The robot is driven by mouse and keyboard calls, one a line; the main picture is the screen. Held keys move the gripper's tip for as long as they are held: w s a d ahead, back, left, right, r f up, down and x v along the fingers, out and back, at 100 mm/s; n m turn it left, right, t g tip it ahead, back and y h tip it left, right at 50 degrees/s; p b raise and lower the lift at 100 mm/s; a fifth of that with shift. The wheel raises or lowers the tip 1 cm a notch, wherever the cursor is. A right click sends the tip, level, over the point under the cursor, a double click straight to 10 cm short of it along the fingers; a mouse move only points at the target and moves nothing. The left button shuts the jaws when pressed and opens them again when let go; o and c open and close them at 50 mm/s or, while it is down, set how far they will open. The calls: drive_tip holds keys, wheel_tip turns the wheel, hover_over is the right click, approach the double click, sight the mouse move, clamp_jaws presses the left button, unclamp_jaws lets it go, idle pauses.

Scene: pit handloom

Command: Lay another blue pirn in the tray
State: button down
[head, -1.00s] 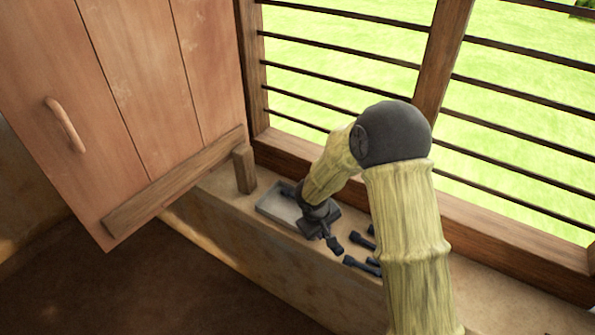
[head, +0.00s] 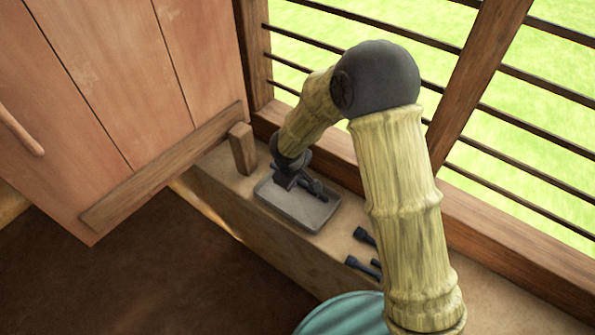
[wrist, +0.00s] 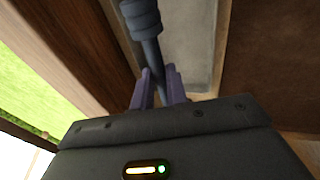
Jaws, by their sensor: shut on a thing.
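My gripper (wrist: 158,84) is shut on a dark blue-grey pirn (wrist: 146,30) in the wrist view. The pirn's thick end points away from the jaws, at the top of the picture. In the head view my gripper (head: 303,182) is over the back part of the grey tray (head: 308,214), with the held pirn (head: 317,188) beside it. I cannot tell whether the pirn touches the tray. The tray also shows in the wrist view (wrist: 190,50). My gripper hides part of the tray, so any pirn lying there is hard to tell apart.
Several dark pirns (head: 362,266) lie loose on the ledge (head: 335,252) to the right of the tray. A wooden post (head: 242,150) stands left of it. Barred window (head: 345,150) and frame rise behind. A teal round thing (head: 345,316) shows at the bottom.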

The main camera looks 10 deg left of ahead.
drive_tip(key=shift+s, duration=0.1)
drive_tip(key=shift+f+b, duration=1.4)
drive_tip(key=shift+f, duration=0.35)
wheel_tip(320, 180, down, 6)
drive_tip(key=b, duration=0.5)
drive_tip(key=shift+r+b, duration=0.1)
drive_tip(key=shift+b, duration=0.2)
drive_tip(key=c, duration=1.3)
unclamp_jaws()
drive_tip(key=shift+r+p, duration=3.2)
drive_tip(key=shift+r, duration=0.85)
